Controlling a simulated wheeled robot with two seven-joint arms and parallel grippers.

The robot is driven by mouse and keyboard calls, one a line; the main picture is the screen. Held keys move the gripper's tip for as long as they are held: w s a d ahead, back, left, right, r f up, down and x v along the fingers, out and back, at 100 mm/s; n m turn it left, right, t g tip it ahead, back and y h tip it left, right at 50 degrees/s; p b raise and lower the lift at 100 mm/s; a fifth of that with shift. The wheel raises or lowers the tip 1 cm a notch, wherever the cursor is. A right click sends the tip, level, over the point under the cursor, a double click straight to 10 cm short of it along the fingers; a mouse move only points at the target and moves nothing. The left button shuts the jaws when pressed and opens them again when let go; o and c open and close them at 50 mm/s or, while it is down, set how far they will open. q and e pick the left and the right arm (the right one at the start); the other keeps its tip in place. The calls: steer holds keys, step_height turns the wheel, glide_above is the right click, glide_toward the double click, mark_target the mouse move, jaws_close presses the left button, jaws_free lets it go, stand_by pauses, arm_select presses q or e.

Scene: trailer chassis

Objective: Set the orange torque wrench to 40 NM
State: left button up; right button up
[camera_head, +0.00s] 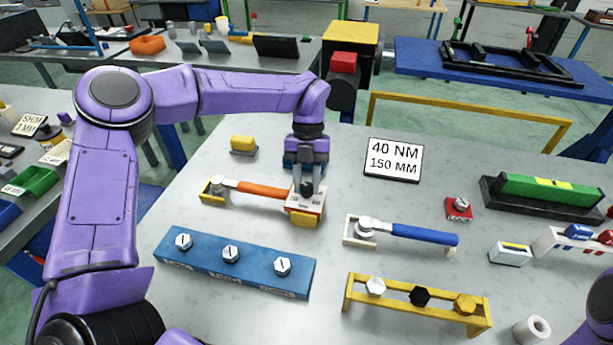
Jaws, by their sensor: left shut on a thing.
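The orange torque wrench (255,189) lies in a yellow and wood cradle on the grey table. Its head is at the left, and its right end meets a small light block with scale marks (300,199). My left gripper (306,188) points down over this block and is shut on a small dark knob there. The fingers hide most of the knob, and the set value cannot be read. A white sign (393,160) behind to the right reads "40 NM 150 MM". My right gripper is not in view; only a bit of purple arm shows at the lower right corner.
A blue-handled wrench (420,234) rests in a cradle to the right. A blue block with bolts (233,262) and a yellow rack with bolts (416,305) stand in front. A red block (458,208) and green level (545,190) are at the right. A yellow item (243,145) sits behind.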

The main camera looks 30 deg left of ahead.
arm_select(q)
steer(key=m+p, duration=0.1)
steer(key=m+y+p, duration=0.1)
steer(key=shift+d+r+m+p, duration=0.1)
steer(key=shift+r+m+p, duration=0.2)
steer(key=shift+m, duration=0.1)
steer(key=m+y+p, duration=0.1)
steer(key=m+p, duration=0.1)
steer(key=shift+m, duration=0.3)
steer(key=m+y+p, duration=0.1)
steer(key=m, duration=0.1)
steer(key=m+y+p, duration=0.1)
steer(key=m+p, duration=0.1)
steer(key=shift+d+f+m, duration=0.15)
steer(key=shift+f+m, duration=0.05)
steer(key=shift+m, duration=0.2)
steer(key=shift+f, duration=0.1)
steer(key=o, duration=1)
steer(key=shift+o, duration=0.2)
steer(key=b+v, duration=0.2)
steer(key=v, duration=0.8)
steer(key=shift+r, duration=0.3)
